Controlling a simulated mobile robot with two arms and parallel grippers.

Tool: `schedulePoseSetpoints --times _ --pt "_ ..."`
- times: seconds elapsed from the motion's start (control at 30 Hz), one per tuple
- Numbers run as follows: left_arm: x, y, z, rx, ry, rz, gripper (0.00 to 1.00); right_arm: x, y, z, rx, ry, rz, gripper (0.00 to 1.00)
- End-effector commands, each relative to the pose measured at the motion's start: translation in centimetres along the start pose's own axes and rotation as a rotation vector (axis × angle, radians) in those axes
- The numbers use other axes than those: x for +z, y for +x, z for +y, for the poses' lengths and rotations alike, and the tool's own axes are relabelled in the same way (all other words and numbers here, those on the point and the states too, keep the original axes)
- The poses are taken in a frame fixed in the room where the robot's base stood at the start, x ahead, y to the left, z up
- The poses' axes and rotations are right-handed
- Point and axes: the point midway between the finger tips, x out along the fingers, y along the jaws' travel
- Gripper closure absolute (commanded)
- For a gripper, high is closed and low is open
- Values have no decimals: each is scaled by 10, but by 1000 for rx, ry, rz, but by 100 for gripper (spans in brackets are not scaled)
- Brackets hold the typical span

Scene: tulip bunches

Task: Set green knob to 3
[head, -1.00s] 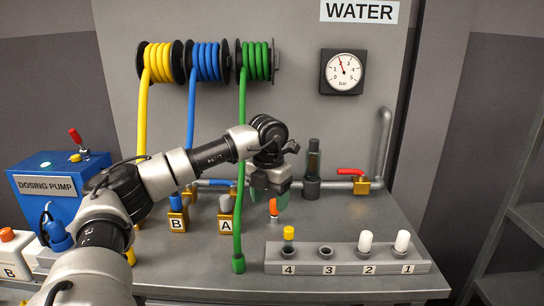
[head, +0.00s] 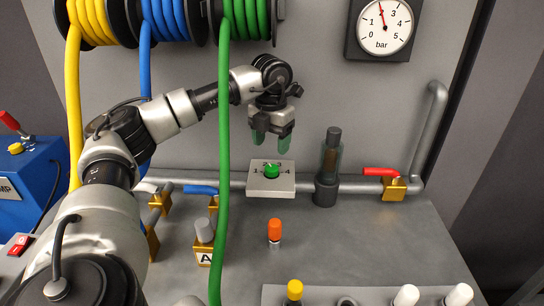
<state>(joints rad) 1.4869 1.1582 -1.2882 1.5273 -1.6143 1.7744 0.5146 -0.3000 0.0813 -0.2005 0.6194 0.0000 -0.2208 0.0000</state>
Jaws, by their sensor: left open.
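The green knob (head: 271,171) sits on a pale plate (head: 257,190) at the back of the grey bench. The plate shows a 1 at the left and a 4 at the right; marks at the top are small and partly covered. I cannot tell which number the knob points to. My left gripper (head: 271,143) hangs just above the knob, fingers pointing down with green pads. It is open and empty, and a gap shows between the fingertips and the knob. My right gripper is not in view.
A green hose (head: 222,150) hangs down in front of my left arm. A dark cylinder (head: 328,168) stands right of the plate, beside a red-handled valve (head: 390,183). An orange-capped piece (head: 274,231) stands in front. A pressure gauge (head: 384,25) hangs above.

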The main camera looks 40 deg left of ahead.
Motion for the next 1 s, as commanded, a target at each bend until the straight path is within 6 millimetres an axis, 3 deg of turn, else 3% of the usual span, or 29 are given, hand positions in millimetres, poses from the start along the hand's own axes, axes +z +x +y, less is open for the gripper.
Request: schedulePoseSetpoints --times 0.17,0.53,0.9,1.0 --pt "0 14 0 2 0 4 37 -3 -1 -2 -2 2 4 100" --pt "0 67 0 1 0 2 37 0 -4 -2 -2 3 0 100" --pt "0 76 0 0 0 1 37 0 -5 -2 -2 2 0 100" --pt "0 75 0 0 0 1 49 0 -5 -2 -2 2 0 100"
